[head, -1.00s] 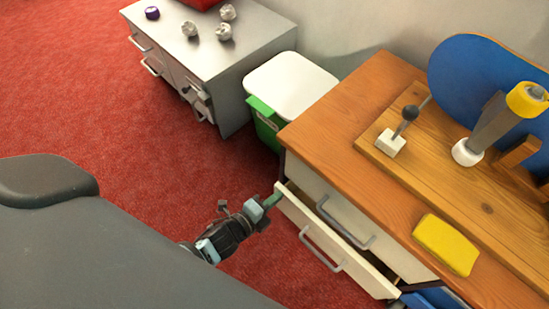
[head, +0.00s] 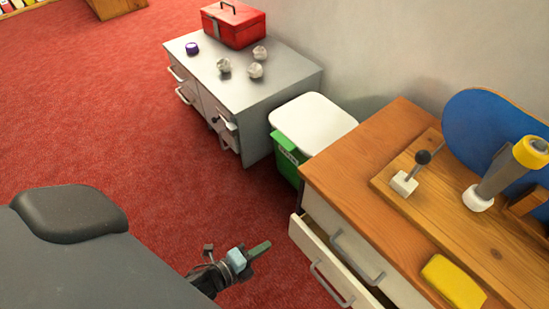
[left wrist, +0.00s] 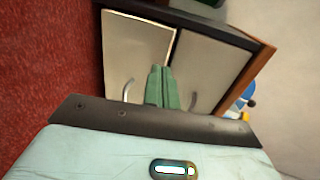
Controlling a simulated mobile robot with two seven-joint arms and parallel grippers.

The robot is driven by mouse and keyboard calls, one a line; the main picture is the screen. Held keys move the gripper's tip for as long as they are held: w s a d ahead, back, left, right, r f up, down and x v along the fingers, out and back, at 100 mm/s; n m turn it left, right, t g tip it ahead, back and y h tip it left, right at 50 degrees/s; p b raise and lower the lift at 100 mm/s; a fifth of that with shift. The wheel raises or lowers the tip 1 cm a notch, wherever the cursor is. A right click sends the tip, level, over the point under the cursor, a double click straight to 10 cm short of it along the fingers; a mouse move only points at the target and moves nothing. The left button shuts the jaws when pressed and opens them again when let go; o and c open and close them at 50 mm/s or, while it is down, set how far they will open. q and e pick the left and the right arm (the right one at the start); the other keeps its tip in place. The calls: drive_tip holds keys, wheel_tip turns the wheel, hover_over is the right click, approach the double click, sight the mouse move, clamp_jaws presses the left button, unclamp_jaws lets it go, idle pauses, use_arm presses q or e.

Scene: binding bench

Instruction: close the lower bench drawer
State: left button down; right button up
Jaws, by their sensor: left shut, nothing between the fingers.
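The lower bench drawer (head: 318,262) has a white front with a grey handle. It stands partly out from the bench, with a dark gap behind its front. The upper drawer (head: 345,240) above it looks shut. My left gripper (head: 259,248), with green fingers, is shut and empty. It is out over the floor, left of the lower drawer front and apart from it in the head view. In the left wrist view the shut fingers (left wrist: 160,88) point toward the drawer fronts, and the lower drawer front (left wrist: 140,45) is on the left. My right gripper is not in view.
The wooden bench top (head: 345,170) carries a yellow block (head: 454,283) and a lever on a white base (head: 405,183). A green bin with a white top (head: 312,122) stands beside the bench. A grey cabinet (head: 265,85) stands behind. Red floor left of the bench is clear.

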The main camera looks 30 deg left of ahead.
use_arm(q)
drive_tip(key=v, duration=0.3)
drive_tip(key=shift+s+a+r+p, duration=0.1)
drive_tip(key=shift+s+p, duration=0.25)
drive_tip(key=shift+p, duration=0.05)
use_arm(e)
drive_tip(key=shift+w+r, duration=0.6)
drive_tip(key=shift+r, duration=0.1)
